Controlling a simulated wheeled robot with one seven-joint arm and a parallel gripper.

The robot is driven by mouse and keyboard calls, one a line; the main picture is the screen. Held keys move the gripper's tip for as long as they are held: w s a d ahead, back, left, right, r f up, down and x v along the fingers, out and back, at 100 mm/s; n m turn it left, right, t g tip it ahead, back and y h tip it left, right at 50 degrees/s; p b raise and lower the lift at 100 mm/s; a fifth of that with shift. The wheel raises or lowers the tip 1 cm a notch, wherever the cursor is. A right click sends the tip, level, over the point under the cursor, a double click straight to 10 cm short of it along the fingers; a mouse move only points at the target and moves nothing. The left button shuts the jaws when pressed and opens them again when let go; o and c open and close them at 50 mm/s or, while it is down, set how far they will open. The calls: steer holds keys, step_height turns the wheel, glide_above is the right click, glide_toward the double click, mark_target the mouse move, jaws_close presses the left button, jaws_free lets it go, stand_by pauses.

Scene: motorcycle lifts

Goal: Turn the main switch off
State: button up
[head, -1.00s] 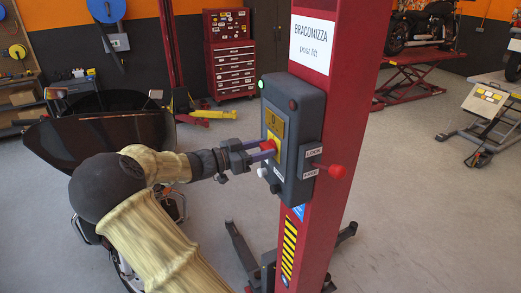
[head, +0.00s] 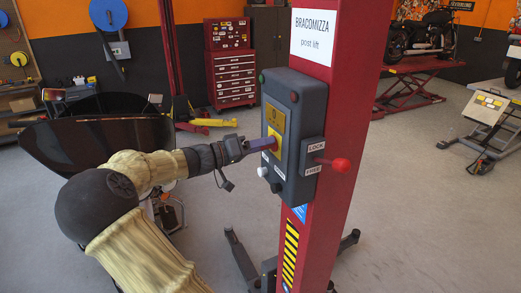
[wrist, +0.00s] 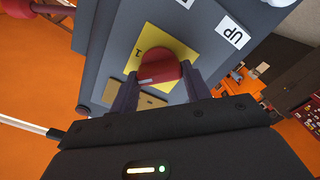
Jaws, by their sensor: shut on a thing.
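The main switch is a red knob (head: 271,141) on a yellow plate (head: 276,117) on the front of a grey control box (head: 291,177). The box is fixed to a red lift post (head: 342,110). My gripper (head: 262,146) is shut on the red knob, and its fingers look edge-on in the head view. In the wrist view the knob (wrist: 158,68) sits between the two fingers (wrist: 160,80), over the yellow plate with a "1" mark. The lamp at the box's top left (head: 262,79) looks unlit. The fingers hide part of the knob.
A lever with a red ball (head: 341,165) sticks out of the box's right side, between LOCK and FREE labels. A white button (head: 262,172) is low on the box. Open floor lies right of the post.

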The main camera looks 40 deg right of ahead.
steer(key=n+p, duration=0.1)
steer(key=n, duration=0.8)
steer(key=shift+w, duration=0.2)
steer(key=shift+o, duration=0.2)
steer(key=shift+n, duration=0.3)
steer(key=shift+c, duration=0.2)
steer(key=o, duration=1)
steer(key=shift+f, duration=0.15)
steer(key=b+v, duration=0.4)
steer(key=v, duration=1.3)
steer(key=shift+a+b, duration=0.2)
steer(key=shift+b, duration=0.2)
